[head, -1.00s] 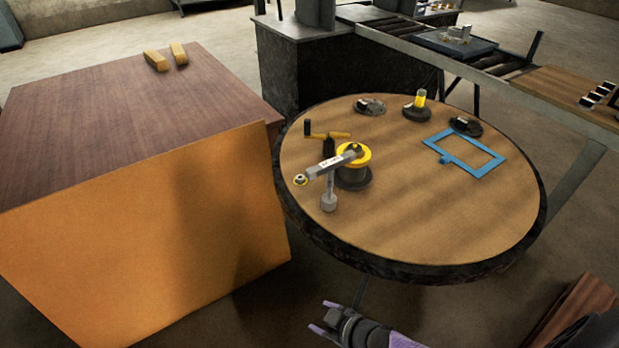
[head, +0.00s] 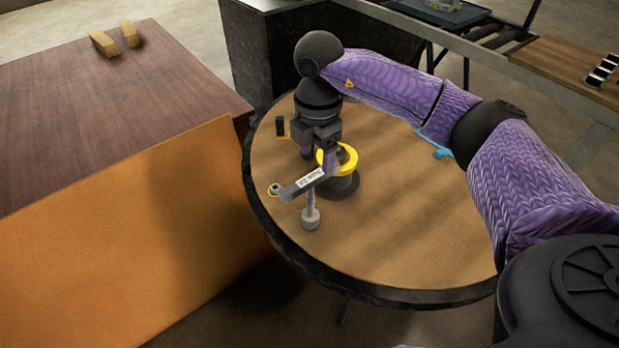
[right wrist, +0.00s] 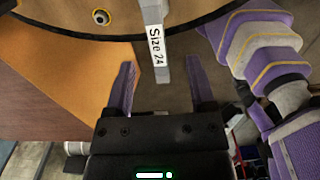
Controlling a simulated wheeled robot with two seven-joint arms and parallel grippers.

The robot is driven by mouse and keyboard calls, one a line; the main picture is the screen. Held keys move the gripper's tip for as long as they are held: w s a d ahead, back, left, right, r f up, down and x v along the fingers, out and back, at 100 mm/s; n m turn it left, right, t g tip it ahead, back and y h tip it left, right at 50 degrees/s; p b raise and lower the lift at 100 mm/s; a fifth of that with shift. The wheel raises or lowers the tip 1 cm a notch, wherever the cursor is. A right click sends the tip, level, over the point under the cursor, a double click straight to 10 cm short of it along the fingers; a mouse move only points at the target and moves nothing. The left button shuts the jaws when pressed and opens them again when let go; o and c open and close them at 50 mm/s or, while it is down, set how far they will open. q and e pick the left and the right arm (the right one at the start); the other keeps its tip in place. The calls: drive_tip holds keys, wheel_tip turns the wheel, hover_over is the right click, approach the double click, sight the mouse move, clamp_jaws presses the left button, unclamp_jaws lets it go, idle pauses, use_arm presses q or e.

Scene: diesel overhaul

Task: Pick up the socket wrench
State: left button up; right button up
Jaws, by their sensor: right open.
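A grey bar labelled "Size 24" (head: 303,181), apparently the socket wrench, lies across the round table's left part. Its right end is by a yellow-ringed black spool (head: 345,187). A grey post with a wider foot (head: 310,217) shows just below the bar. The labelled bar (right wrist: 155,38) also shows in the right wrist view, its end reaching in between my fingers. My right gripper (head: 318,158) points down beside the spool, behind the bar. In the right wrist view its purple fingers (right wrist: 163,88) are apart, one on each side of the bar's end. My left gripper is out of view.
The round wooden table (head: 420,240) is clear at its front. My right arm hides much of its back, including most of a blue frame (head: 432,147). A brown-topped box (head: 100,110) with yellow blocks (head: 104,43) stands on the left.

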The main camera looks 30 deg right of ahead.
sight(310, 190)
drive_tip(key=f+b, duration=0.1)
drive_tip(key=f, duration=0.2)
drive_tip(key=f+b, duration=0.2)
drive_tip(key=f, duration=0.1)
drive_tip(key=a+f+b, duration=0.1)
drive_tip(key=f, duration=0.3)
drive_tip(key=shift+w+b, duration=0.15)
drive_tip(key=shift+b, duration=0.15)
drive_tip(key=shift+r, duration=0.2)
drive_tip(key=c, duration=0.7)
clamp_jaws()
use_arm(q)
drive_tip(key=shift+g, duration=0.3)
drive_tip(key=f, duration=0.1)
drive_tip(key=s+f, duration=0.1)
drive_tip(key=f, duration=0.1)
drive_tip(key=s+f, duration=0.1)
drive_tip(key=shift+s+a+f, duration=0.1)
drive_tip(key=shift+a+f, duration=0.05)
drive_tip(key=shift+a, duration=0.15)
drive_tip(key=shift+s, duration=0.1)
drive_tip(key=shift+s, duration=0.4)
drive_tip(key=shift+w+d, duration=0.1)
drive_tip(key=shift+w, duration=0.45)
